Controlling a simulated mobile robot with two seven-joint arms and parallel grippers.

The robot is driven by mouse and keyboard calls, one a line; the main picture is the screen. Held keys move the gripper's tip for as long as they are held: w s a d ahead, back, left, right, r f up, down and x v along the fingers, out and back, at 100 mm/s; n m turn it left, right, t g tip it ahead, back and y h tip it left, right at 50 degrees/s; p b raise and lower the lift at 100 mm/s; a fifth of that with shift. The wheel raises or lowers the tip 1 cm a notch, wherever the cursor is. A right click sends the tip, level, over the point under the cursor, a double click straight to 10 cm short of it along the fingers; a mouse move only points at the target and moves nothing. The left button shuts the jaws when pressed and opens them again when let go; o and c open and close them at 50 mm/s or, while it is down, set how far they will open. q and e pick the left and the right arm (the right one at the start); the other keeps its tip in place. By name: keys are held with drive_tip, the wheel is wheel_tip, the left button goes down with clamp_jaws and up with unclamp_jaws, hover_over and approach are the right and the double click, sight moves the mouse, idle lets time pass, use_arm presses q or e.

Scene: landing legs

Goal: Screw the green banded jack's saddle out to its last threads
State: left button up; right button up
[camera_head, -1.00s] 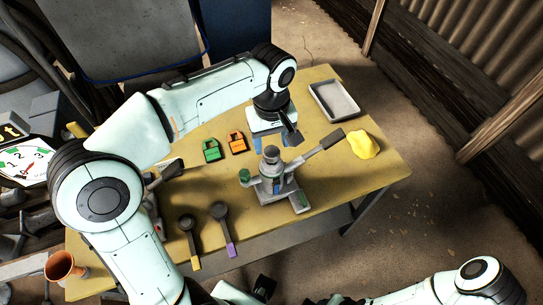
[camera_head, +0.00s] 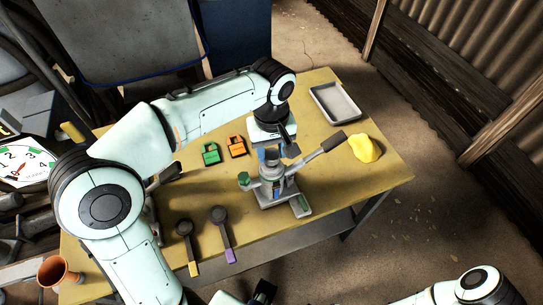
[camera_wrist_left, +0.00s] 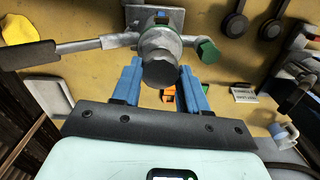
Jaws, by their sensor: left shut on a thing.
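The grey jack (camera_head: 273,188) stands on the table, with a green knob (camera_head: 243,179) on its left and a long handle (camera_head: 318,153) reaching up to the right. A green mark lies on its base. In the left wrist view, its dark, faceted saddle (camera_wrist_left: 160,73) stands between the two blue fingers of my left gripper (camera_wrist_left: 158,90). In the head view, my left gripper (camera_head: 268,154) is at the top of the jack, shut on the saddle. The hand partly hides the contact, and the saddle's threads do not show. My right gripper's fingers are not in view.
A green padlock-shaped block (camera_head: 210,154) and an orange one (camera_head: 237,147) lie left of the jack. Two dark-headed tools (camera_head: 222,228) lie nearer the front. A grey tray (camera_head: 335,104) and a yellow lump (camera_head: 364,149) are at the right. An orange cup (camera_head: 57,270) is front left.

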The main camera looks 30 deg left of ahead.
use_arm(q)
drive_tip(key=n, duration=0.4)
idle(0.3)
drive_tip(key=shift+n, duration=0.4)
drive_tip(key=n, duration=0.3)
drive_tip(key=shift+f+p, duration=0.1)
drive_tip(key=shift+p, duration=0.2)
drive_tip(key=shift+s, duration=0.1)
drive_tip(key=shift+n, duration=2.1)
drive_tip(key=shift+f, duration=0.1)
